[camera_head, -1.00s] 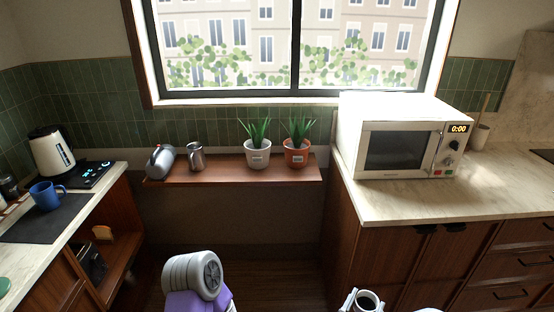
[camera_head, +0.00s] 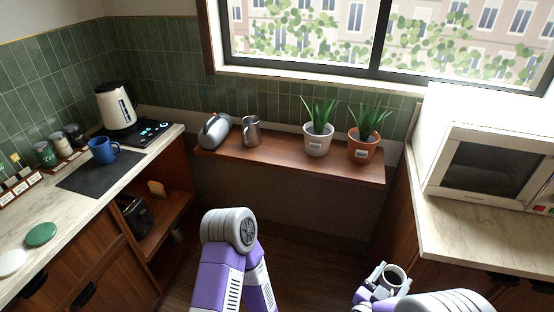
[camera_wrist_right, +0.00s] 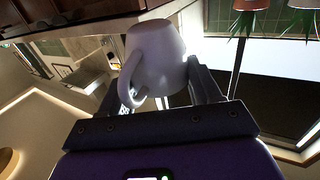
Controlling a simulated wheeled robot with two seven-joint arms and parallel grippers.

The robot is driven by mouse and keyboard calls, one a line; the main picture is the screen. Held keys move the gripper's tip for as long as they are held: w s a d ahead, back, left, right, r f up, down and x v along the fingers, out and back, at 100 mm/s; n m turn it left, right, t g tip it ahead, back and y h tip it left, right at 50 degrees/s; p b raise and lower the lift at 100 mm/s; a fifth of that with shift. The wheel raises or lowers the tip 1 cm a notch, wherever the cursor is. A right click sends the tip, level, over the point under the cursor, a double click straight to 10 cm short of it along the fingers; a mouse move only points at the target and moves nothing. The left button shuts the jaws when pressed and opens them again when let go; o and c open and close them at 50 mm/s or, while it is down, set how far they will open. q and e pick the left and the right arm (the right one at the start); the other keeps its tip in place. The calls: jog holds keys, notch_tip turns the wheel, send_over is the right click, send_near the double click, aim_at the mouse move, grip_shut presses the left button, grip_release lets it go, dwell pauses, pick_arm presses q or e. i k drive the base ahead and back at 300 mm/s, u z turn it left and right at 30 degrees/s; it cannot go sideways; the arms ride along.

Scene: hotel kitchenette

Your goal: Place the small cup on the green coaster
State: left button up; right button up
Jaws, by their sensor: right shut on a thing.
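A small white cup with dark contents (camera_head: 394,276) is held in my right gripper (camera_head: 381,281) at the bottom right of the head view. In the right wrist view the white cup (camera_wrist_right: 156,56) sits between the two fingers, its handle at the left. The green coaster (camera_head: 41,234) lies bare on the left counter, near its front edge. My right gripper is far to the right of the coaster, over the floor area. My left arm shows at the bottom middle, but its gripper is not in view.
A white round coaster (camera_head: 11,262) lies beside the green one. A blue mug (camera_head: 103,151) stands on a dark mat (camera_head: 88,180), near a kettle (camera_head: 116,106). Several jars line the wall. A wooden shelf (camera_head: 225,161) holds two plants and metal jugs. A microwave (camera_head: 487,165) stands right.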

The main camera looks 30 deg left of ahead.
aim_at(43, 233)
jog(key=u, duration=0.05)
jog(key=i, duration=0.95)
jog(key=u, duration=3.3)
jog(key=i, duration=0.95)
